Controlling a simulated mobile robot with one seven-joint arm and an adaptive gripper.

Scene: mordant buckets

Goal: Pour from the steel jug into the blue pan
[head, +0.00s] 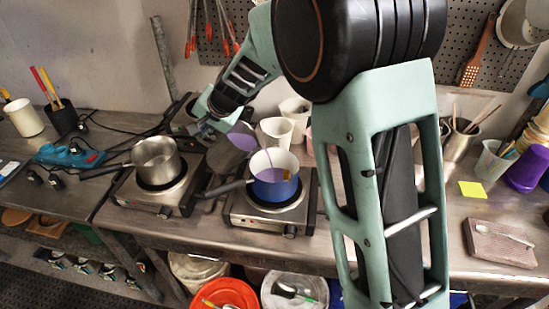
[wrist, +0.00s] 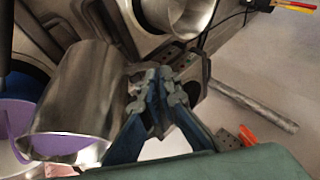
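The blue pan (head: 275,188), with a pale inside and a dark handle to the left, sits on the right hot plate in the head view. The steel jug (head: 226,156) is tilted above and left of it, its purple mouth towards the pan. A thin purple stream (head: 262,165) falls from the jug into the pan. My gripper (wrist: 150,100) is shut at the jug's handle side in the wrist view, where the jug (wrist: 82,95) fills the left and purple liquid shows at its rim. The gripper also shows in the head view (head: 207,127), partly hidden. The pan's liquid level is unclear.
A steel pot (head: 156,160) stands on the left hot plate (head: 152,196). White cups (head: 275,133) stand close behind the blue pan. An orange bucket (head: 226,293) and a white-lidded bucket (head: 295,289) stand below the bench.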

